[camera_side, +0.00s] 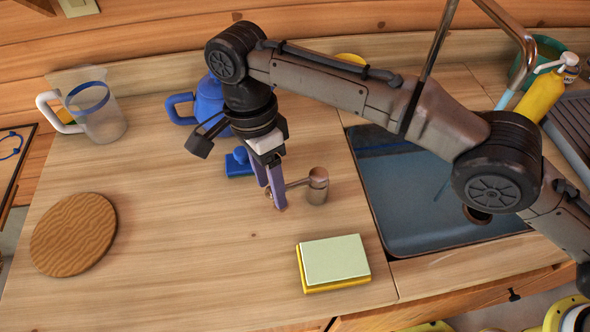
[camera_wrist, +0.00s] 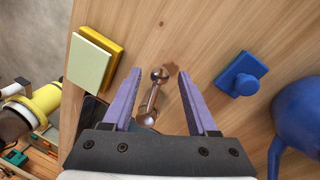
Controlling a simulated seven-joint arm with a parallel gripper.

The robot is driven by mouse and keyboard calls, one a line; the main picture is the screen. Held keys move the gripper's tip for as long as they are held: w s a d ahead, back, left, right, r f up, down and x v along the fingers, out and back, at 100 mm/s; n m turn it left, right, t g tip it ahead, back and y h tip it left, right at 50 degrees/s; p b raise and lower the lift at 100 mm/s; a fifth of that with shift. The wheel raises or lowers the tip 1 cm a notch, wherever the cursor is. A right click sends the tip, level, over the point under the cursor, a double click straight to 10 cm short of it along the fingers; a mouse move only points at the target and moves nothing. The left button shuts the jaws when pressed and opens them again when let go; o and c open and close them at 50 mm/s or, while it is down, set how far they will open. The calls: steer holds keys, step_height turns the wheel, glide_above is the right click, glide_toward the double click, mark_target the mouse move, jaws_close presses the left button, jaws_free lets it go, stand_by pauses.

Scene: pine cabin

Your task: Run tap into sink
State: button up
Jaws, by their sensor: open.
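A copper-coloured lever tap handle stands on the counter left of the sink, with its post (camera_side: 317,187) upright and its lever pointing left to a ball knob. In the wrist view the knob (camera_wrist: 159,75) lies between my fingertips, with the lever (camera_wrist: 151,102) running down from it. My gripper (camera_side: 275,196) is open around the knob end, pointing down; contact is unclear. A tall bent metal spout (camera_side: 523,50) rises behind my arm at the upper right. A thin light-blue strip, perhaps water, shows below its tip. The dark sink (camera_side: 385,195) is partly hidden by my arm.
A yellow sponge with a pale green top (camera_side: 335,259) lies in front of the handle. A blue knobbed block (camera_side: 238,163) and a blue kettle (camera_side: 209,103) are behind my gripper. A clear jug (camera_side: 98,120) and wooden disc (camera_side: 73,234) are left. A yellow bottle (camera_side: 541,95) stands right.

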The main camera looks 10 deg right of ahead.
steer(key=shift+r, duration=1.4)
steer(key=s+d+r, duration=0.8)
steer(key=d+r, duration=0.2)
steer(key=d, duration=0.1)
steer(key=shift+d, duration=0.25)
steer(key=shift+r, duration=0.1)
stand_by(5.1)
